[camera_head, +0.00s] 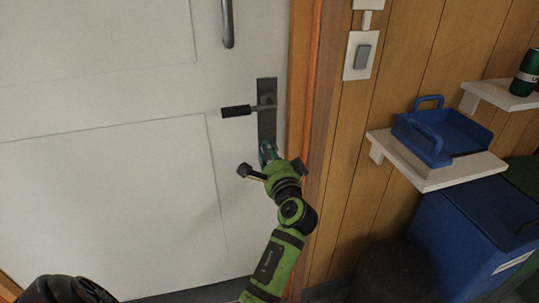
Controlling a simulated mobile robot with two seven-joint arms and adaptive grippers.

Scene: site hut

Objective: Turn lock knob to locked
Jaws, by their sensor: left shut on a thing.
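The white door (110,180) fills the left of the view and looks shut in its wooden frame. A dark lock plate (267,125) with a black lever handle (237,111) is near the door's right edge. The lever points left and lies about level. My left gripper (266,149) is at the lower end of the plate, below the lever, shut on what appears to be the lock knob. The gripper hides the knob, so I cannot tell which way it is turned. My right gripper is not in view.
A grey pull bar (228,22) is higher on the door. On the right wall are a light switch (362,56) and a white shelf (437,179) with a blue tray (460,128). A blue bin (450,250) stands below; a green can (526,72) is on a higher shelf.

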